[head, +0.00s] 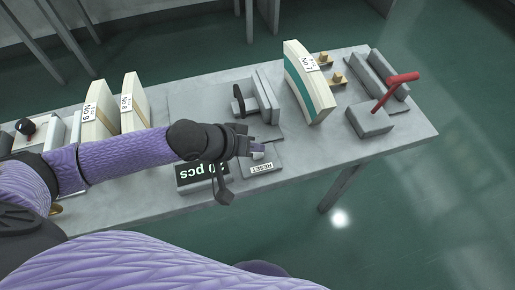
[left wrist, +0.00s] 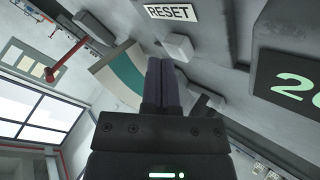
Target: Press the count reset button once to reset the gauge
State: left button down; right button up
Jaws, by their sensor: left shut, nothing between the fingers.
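My left gripper (head: 257,154) is shut and empty, held over the panel with the RESET label (head: 262,168). In the left wrist view the closed fingers (left wrist: 161,82) point toward a small pale grey block (left wrist: 177,46), which looks like the reset button, beside the white RESET label (left wrist: 171,12). The block shows just past the fingertips, slightly to their right; I cannot tell whether they touch. In the head view the gripper largely hides the button. My right gripper is not in view.
The grey table (head: 400,135) holds upright book-like blocks (head: 308,82) and (head: 134,103), a grey fixture (head: 258,97) behind the panel and a device with a red lever (head: 396,82) at the right. The table's front edge lies close below the panel.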

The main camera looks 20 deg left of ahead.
aim_at(255, 154)
pick_arm(q)
jog(key=shift+f, duration=0.5)
dwell(0.3)
jog(key=shift+r, duration=0.15)
jog(key=shift+r+p, duration=0.8)
jog(key=shift+p, duration=0.25)
notch_tip(255, 154, up, 5)
jog(key=p, duration=0.5)
jog(key=shift+r+p, duration=0.15)
jog(key=shift+p, duration=0.25)
jog(key=shift+f, duration=0.2)
